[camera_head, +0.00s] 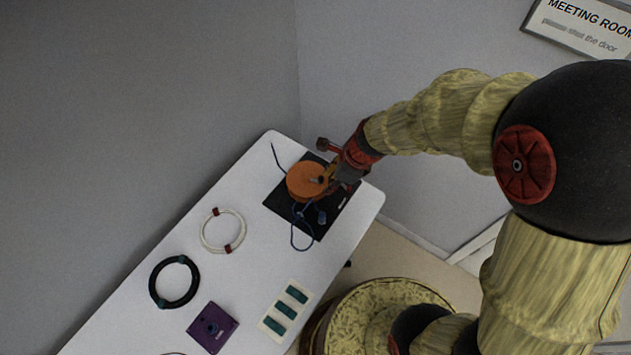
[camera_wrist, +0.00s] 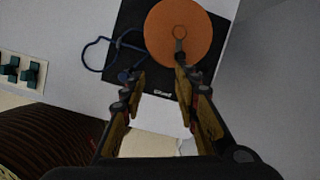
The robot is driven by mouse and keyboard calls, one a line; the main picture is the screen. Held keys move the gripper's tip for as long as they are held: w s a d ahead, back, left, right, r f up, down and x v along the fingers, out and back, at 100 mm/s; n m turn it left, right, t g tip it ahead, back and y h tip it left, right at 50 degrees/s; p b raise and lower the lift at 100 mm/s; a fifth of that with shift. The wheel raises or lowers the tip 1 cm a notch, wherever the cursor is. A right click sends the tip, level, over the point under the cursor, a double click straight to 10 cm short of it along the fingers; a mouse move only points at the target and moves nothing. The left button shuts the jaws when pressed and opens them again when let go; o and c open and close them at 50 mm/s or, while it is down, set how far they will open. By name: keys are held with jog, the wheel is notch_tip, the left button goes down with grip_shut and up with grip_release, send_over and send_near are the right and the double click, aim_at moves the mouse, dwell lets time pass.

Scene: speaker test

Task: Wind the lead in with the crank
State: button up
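An orange reel (camera_head: 302,186) stands on a black base plate (camera_head: 277,203) at the far end of the white table. In the wrist view the reel (camera_wrist: 163,38) shows from above, with a small dark ring and arm, seemingly the crank (camera_wrist: 180,33), on its face. A blue lead (camera_head: 294,237) trails in a loose loop over the plate and table; it also shows in the wrist view (camera_wrist: 88,52). My gripper (camera_wrist: 158,82) is open, its fingers spread over the plate beside the reel. The right finger is near the crank's lower end; whether they touch I cannot tell.
On the table (camera_head: 250,283) lie a white cable coil (camera_head: 203,237), a black coil (camera_head: 152,284), a purple box (camera_head: 200,336) and a cream panel with green blocks (camera_head: 271,323). A wall runs behind the table's far end. A thin dark line (camera_head: 275,155) lies beyond the reel.

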aim_at(322, 178)
jog(key=w+f+m+b, duration=0.1)
jog(key=f+m, duration=0.1)
jog(key=w+a+f+m+b, duration=0.1)
jog(key=w+f+m, duration=0.1)
jog(key=w+a+f+m+t+b, duration=0.1)
jog(key=w+f+b, duration=0.1)
jog(key=shift+f+m, duration=0.2)
jog(key=shift+m, duration=0.2)
jog(key=shift+c, duration=0.4)
grip_shut()
dwell(0.4)
